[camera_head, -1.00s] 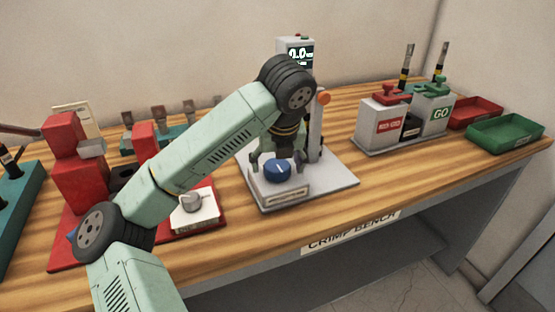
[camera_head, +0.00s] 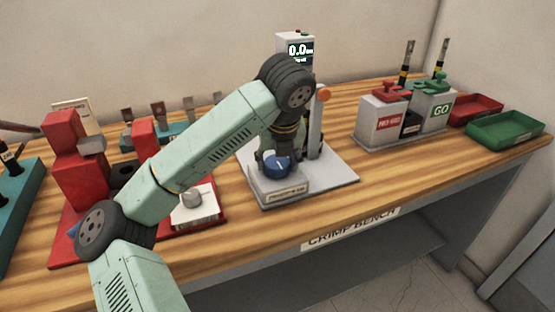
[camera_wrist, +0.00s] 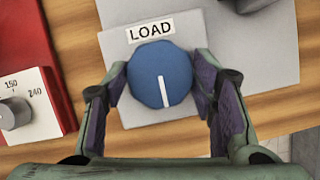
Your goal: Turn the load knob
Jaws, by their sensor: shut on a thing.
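The load knob (camera_head: 277,163) is blue with a white pointer line, on a grey housing on a pale plate. In the wrist view the knob (camera_wrist: 161,75) sits below a LOAD label (camera_wrist: 151,31), and its white line points down toward my gripper. My gripper (camera_wrist: 160,88) is shut on the knob, one finger at each side. In the head view my gripper (camera_head: 280,160) reaches down over the knob and partly hides it.
A red press with a grey dial (camera_head: 191,201) stands left of the plate. The bench front between is clear.

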